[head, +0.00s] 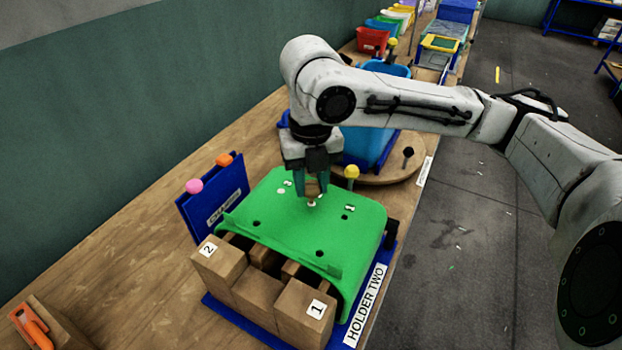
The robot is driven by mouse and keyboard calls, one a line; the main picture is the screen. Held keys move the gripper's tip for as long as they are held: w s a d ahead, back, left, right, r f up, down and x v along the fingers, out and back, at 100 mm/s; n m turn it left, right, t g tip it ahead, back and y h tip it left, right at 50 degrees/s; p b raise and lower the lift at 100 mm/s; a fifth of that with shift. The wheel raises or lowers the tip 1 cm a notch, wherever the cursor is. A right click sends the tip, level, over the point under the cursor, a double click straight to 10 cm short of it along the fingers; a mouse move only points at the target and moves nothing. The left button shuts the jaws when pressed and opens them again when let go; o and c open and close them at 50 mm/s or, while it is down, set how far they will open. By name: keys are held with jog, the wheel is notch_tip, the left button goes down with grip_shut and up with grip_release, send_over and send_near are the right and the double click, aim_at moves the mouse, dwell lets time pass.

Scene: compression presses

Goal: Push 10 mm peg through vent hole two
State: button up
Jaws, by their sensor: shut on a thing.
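My gripper (312,186) points down over the green cover (290,250), its teal fingers shut on a brown peg (312,188) with a pale lower tip. The tip is at or just above the cover's top near its middle; I cannot tell whether it is in a hole. Dark open holes show at the left, the front right and the right of the cover. Small white number labels sit beside some holes, too small to read surely. A pale round spot (281,191) shows near the back label.
The cover rests over wooden blocks marked 1 (304,312) and 2 (217,262) on a blue base labelled HOLDER TWO (365,310). A blue panel (213,200) with pink and orange knobs stands left. A yellow knob (351,172) rises close behind the cover. An orange tool (32,327) lies front left.

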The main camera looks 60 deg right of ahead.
jog(key=shift+f, duration=0.4)
dwell(0.8)
jog(key=shift+r, duration=0.15)
jog(key=shift+r+p, duration=2.3)
jog(key=shift+r, duration=0.6)
